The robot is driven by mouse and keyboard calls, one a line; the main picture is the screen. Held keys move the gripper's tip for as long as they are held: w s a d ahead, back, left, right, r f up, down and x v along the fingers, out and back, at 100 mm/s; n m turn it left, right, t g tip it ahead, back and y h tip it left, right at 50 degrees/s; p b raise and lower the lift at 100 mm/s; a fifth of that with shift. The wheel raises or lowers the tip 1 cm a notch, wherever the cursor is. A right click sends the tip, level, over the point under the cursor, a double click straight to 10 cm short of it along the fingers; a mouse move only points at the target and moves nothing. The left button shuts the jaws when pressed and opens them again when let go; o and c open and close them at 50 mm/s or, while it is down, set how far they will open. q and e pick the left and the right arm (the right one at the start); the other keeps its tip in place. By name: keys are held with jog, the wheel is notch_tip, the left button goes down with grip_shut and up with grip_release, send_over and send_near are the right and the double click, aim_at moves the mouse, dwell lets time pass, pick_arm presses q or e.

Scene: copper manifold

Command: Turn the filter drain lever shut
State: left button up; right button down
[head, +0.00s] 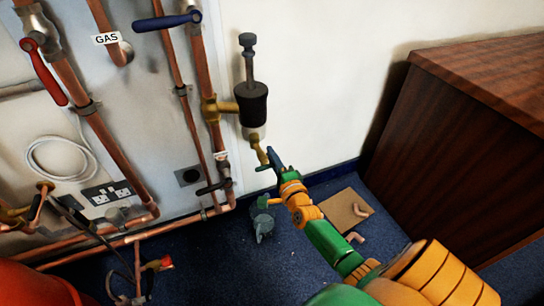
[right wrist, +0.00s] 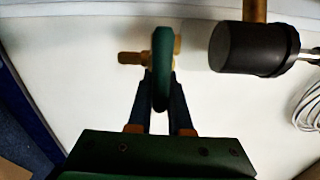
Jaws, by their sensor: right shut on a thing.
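The filter is a black cylinder (head: 252,104) on a brass branch off a vertical copper pipe. A brass drain fitting (head: 256,143) hangs below it. My right gripper (head: 271,160) is at the lower end of this fitting. In the right wrist view, the filter body (right wrist: 250,48) is at the upper right. The dark green drain lever (right wrist: 162,62) stands upright in that picture, in front of the brass stem (right wrist: 130,58). The right gripper's fingers (right wrist: 161,98) are shut on the lever's near end, one on each side. My left gripper is not in view.
A red lever (head: 45,72) and a blue lever (head: 167,21) sit on pipes at the left. A wooden cabinet (head: 450,150) stands at right. The wall right of the filter is bare.

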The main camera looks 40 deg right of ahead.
jog(key=c, duration=0.8)
grip_release()
jog(key=shift+f, duration=0.15)
jog(key=shift+c, duration=0.2)
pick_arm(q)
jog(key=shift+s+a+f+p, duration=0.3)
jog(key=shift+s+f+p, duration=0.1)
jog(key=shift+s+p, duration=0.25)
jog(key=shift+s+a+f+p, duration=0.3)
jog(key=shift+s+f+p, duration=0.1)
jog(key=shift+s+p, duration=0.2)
pick_arm(e)
jog(key=v, duration=0.7)
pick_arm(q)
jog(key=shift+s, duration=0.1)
pick_arm(e)
jog(key=shift+s, duration=0.15)
